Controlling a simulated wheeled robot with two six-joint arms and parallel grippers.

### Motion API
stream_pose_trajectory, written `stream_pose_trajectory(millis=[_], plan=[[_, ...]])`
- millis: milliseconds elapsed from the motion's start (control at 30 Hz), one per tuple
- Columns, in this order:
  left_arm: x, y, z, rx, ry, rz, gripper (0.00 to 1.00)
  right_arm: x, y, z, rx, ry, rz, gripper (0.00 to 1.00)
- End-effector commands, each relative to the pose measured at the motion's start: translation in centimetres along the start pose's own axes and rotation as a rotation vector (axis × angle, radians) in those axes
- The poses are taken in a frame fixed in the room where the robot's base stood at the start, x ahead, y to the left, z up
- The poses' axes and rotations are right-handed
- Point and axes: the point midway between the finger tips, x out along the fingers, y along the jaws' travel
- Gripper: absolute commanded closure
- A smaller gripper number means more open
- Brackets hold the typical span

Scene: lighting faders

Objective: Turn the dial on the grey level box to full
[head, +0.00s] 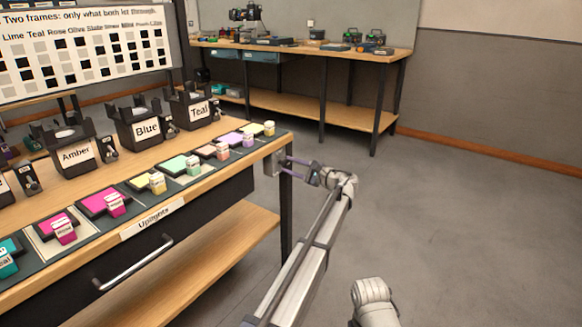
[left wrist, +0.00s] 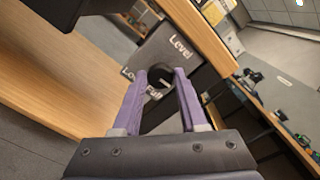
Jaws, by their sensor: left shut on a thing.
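The grey level box (left wrist: 170,52) is fixed at the end of the wooden bench and carries the words Level, Low and Full in the left wrist view. In the head view the box (head: 271,163) shows small at the bench's right end. Its dark dial (left wrist: 159,73) sits between the purple fingertips of my left gripper (left wrist: 160,78). My left gripper (head: 290,161) is shut on the dial. The fingers hide part of the dial and lettering, so I cannot read the dial's setting.
The bench (head: 232,150) holds a row of coloured blocks and pads, with black holders labelled Amber (head: 78,156), Blue (head: 146,128) and Teal (head: 198,109) behind. A second bench (head: 300,48) stands at the back. The floor to the right is clear.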

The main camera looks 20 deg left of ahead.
Motion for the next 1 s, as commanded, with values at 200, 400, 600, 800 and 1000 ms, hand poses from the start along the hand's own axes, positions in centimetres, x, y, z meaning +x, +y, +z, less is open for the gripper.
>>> stream_pose_trajectory(millis=[200,400,600,800,1000], plan=[[0.01,-0.04,-0.05,0.206,0.001,0.0,1.0,-0.02,0.0,0.0,0.0,0.0,0.0,1.0],[0.01,-0.07,-0.07,0.394,0.001,0.0,1.0,-0.03,0.0,0.0,0.0,0.0,0.0,1.0],[0.01,-0.09,-0.08,0.566,0.001,0.0,1.0,-0.04,0.0,0.0,0.0,0.0,0.0,1.0],[0.01,-0.1,-0.09,0.704,0.001,0.0,1.0,-0.04,0.01,0.0,0.0,0.0,0.0,1.0],[0.0,-0.1,-0.1,0.799,0.002,0.0,1.0,-0.05,0.01,0.0,0.0,0.0,0.0,1.0]])
